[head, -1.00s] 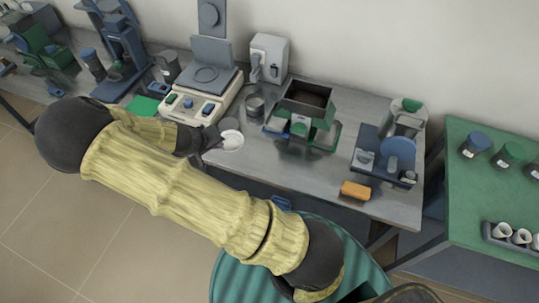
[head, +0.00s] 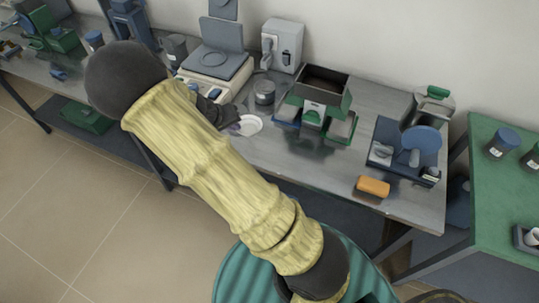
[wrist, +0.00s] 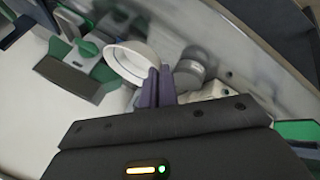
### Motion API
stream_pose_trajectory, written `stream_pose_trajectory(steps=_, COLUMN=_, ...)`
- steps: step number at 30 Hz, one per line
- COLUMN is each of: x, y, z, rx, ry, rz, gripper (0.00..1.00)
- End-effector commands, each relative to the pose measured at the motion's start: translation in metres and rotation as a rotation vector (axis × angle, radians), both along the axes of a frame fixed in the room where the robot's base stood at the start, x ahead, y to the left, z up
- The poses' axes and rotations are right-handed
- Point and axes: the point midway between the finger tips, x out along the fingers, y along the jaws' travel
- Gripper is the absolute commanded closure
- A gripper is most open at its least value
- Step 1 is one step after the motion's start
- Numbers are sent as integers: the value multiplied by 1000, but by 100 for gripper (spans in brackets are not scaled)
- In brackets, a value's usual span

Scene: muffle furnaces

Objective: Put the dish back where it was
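The dish (head: 249,125) is small, white and round. In the head view it shows at the front part of the grey bench, left of the green-framed hopper. In the wrist view the dish (wrist: 128,62) shows large, with its rim against my two fingers. My gripper (wrist: 160,76) has its fingers close together at that rim, shut on the dish. In the head view my gripper (head: 233,127) is at the dish's left side, mostly hidden by my arm. I cannot tell whether the dish touches the bench or hangs just above it.
A grey jar (head: 264,92) stands just behind the dish. A balance-like device (head: 215,70) is behind left, and the green hopper (head: 318,97) is close on the right. The bench (head: 290,160) is bare before the hopper.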

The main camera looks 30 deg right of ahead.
Motion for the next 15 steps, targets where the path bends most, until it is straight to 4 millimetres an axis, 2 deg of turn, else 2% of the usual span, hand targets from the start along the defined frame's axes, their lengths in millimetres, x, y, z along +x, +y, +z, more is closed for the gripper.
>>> stream_pose_trajectory(steps=1, x=3, y=-7, z=-15, rx=3, ry=-6, rz=-17, gripper=100)
stream_pose_trajectory(steps=15, x=10, y=-63, z=-37, rx=-8, ry=-16, rz=-147, gripper=100)
